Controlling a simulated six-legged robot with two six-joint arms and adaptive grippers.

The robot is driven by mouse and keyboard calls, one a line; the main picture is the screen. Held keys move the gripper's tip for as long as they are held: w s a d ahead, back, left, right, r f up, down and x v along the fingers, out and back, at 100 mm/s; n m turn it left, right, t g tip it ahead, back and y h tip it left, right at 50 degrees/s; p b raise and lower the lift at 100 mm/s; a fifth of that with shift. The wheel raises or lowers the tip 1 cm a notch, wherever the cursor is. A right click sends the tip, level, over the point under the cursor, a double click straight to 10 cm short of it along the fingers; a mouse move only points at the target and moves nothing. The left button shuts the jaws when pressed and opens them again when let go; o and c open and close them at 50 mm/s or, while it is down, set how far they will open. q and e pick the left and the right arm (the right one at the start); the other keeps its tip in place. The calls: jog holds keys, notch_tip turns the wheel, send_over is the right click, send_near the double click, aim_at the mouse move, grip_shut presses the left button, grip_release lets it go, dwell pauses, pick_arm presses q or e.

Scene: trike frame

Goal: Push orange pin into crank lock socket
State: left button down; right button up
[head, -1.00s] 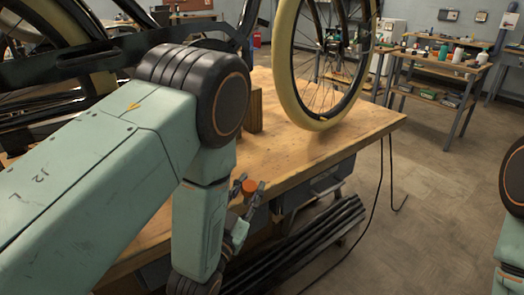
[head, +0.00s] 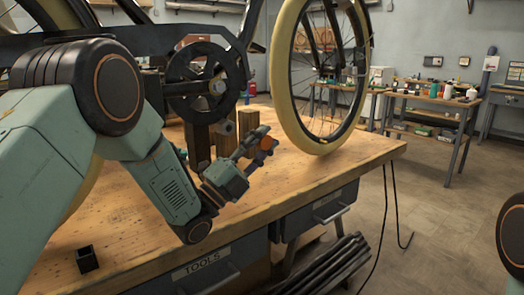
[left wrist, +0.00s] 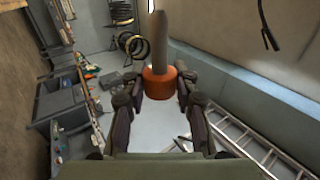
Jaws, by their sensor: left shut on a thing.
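My left gripper (head: 255,148) is shut on the orange pin (head: 267,144) and holds it above the workbench, in front of the wooden blocks. In the left wrist view the pin's orange head (left wrist: 159,84) sits between the fingers, and its grey shaft (left wrist: 157,40) points away from the gripper. The dark crank and chainring (head: 194,76) hang on the trike frame, up and to the left of the pin. The pin is apart from the crank. I cannot clearly make out the lock socket. My right gripper is out of view.
Wooden blocks (head: 197,142) stand on the workbench (head: 300,186) under the crank. A cream-tyred wheel (head: 287,100) stands to the right. A small dark open box (head: 87,260) sits at the front left. The bench front between them is clear.

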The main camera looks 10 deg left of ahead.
pick_arm(q)
jog(key=shift+a+f, duration=0.1)
jog(key=shift+a, duration=0.2)
jog(key=shift+d, duration=0.1)
jog(key=shift+w+a+b, duration=0.45)
jog(key=shift+w+a, duration=0.45)
jog(key=shift+a, duration=0.25)
jog(key=shift+w+a+b, duration=0.45)
jog(key=shift+w+a, duration=0.4)
jog(key=shift+a, duration=0.3)
jog(key=shift+b, duration=0.4)
jog(key=shift+w+a+b, duration=0.35)
jog(key=shift+w+a, duration=0.35)
jog(key=shift+a, duration=0.2)
jog(key=shift+w+a+b, duration=0.35)
jog(key=shift+w+a, duration=0.3)
jog(key=shift+a, duration=0.25)
dwell(0.7)
jog(key=c, duration=0.9)
grip_release()
jog(key=shift+c, duration=0.2)
jog(key=shift+f, duration=0.1)
